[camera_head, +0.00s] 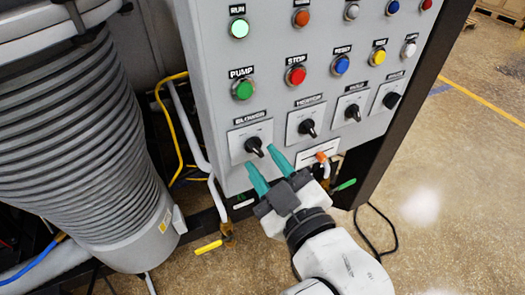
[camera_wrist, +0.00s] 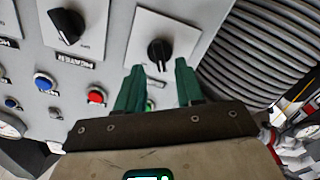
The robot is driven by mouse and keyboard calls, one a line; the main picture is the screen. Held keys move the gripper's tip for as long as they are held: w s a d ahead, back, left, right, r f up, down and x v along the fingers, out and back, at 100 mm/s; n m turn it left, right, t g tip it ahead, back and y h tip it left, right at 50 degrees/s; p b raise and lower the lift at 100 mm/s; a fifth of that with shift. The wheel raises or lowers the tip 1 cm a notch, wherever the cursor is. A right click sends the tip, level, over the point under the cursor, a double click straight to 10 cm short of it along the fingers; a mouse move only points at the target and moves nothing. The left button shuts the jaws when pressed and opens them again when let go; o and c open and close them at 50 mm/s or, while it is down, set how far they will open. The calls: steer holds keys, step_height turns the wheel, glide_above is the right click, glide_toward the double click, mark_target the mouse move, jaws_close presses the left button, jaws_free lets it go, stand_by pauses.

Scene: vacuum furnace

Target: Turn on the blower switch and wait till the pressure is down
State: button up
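The blower switch (camera_head: 254,146) is a black rotary knob on a white plate labelled BLOWER, at the lower left of the grey control panel. It also shows in the wrist view (camera_wrist: 159,51), beyond my fingertips. My gripper (camera_head: 262,163) has two green fingers, spread apart and empty. One fingertip is just below the knob and the other to its right in the head view; I cannot tell if either touches it. No pressure reading is legible; a gauge (camera_wrist: 12,126) is cut off at the left edge of the wrist view.
Other knobs, including the heater knob (camera_head: 308,128), sit right of the blower switch. The green pump button (camera_head: 243,89) and red stop button (camera_head: 296,75) are above. A ribbed grey cylinder (camera_head: 80,130) stands left. A yellow-handled valve (camera_head: 210,246) is below.

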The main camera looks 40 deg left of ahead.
mark_target(255, 148)
steer(key=shift+x, duration=1.25)
steer(key=shift+c, duration=0.3)
jaws_close()
